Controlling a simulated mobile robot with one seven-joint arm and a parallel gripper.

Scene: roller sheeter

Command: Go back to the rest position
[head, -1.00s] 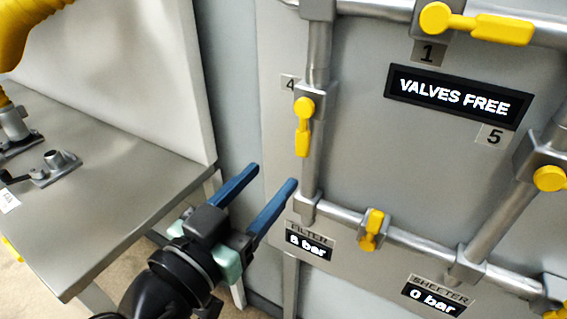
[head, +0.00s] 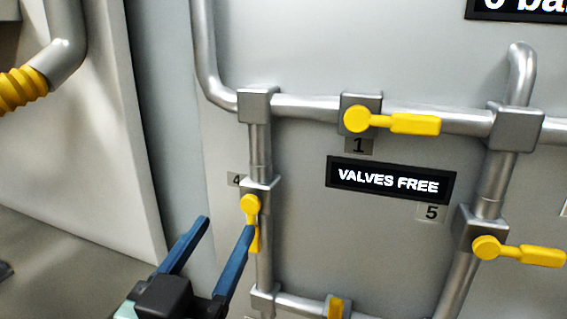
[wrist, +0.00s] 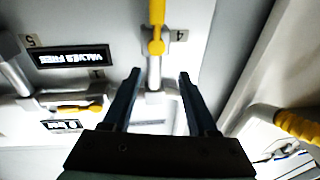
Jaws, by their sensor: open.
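My gripper (head: 228,222) is open and empty, its two blue fingers spread apart at the lower left of the head view. It also shows in the wrist view (wrist: 158,76). In the head view the right finger overlaps the lower part of the yellow handle of valve 4 (head: 250,205); whether they touch I cannot tell. In the wrist view the yellow handle of valve 4 (wrist: 157,20) lies beyond the fingertips, not between them. A display (head: 390,181) on the panel reads VALVES FREE.
Grey pipes (head: 290,107) run across the panel. Valve 1 (head: 392,121) and valve 5 (head: 518,249) have yellow handles lying roughly sideways. Another yellow handle (head: 335,309) shows at the bottom edge. A white wall (head: 95,130) and a yellow hose (head: 20,88) stand at the left.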

